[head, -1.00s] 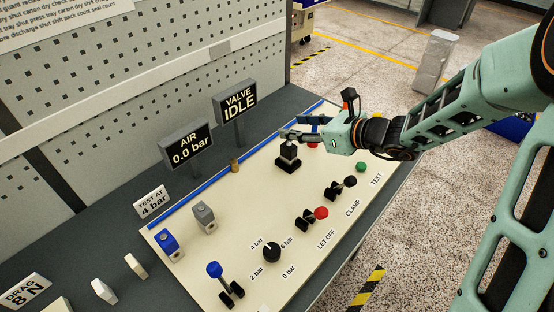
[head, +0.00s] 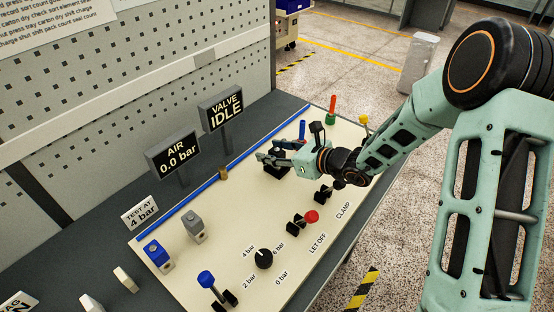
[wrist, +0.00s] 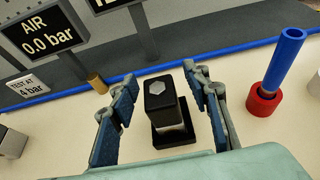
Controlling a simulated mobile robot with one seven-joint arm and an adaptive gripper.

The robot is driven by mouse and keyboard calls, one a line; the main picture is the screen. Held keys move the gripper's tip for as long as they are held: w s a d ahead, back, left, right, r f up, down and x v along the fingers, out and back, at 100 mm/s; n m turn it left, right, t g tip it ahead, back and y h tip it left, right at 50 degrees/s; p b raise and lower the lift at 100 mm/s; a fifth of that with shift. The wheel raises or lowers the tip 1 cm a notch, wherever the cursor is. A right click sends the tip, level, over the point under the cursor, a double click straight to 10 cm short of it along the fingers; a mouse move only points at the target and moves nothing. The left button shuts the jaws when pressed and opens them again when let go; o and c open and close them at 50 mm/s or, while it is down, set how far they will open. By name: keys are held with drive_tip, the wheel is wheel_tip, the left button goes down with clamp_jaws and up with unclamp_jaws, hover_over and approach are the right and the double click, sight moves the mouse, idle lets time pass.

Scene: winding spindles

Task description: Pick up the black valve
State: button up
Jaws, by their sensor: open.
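The black valve (wrist: 162,98) is a dark upright block with a light hexagonal cap on top. It stands on a black square base with a pale band between them. In the wrist view my gripper (wrist: 160,82) is open, with one blue-padded finger to the left of the valve and one to the right. Gaps show on both sides, so the fingers appear not to touch it. In the head view my gripper (head: 273,152) is low over the board and hides most of the valve (head: 277,172).
A red collar with a blue upright rod (wrist: 281,78) stands close to the right of my gripper. A brass post (wrist: 97,83) is to its left. A blue valve (head: 157,253) and a grey valve (head: 193,230) stand at the board's left. A blue rail (head: 200,192) runs behind.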

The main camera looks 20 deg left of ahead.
drive_tip(key=x, duration=0.3)
drive_tip(key=shift+w+a+f, duration=0.1)
drive_tip(key=shift+a+f, duration=0.05)
drive_tip(key=shift+a, duration=0.15)
clamp_jaws()
idle(0.3)
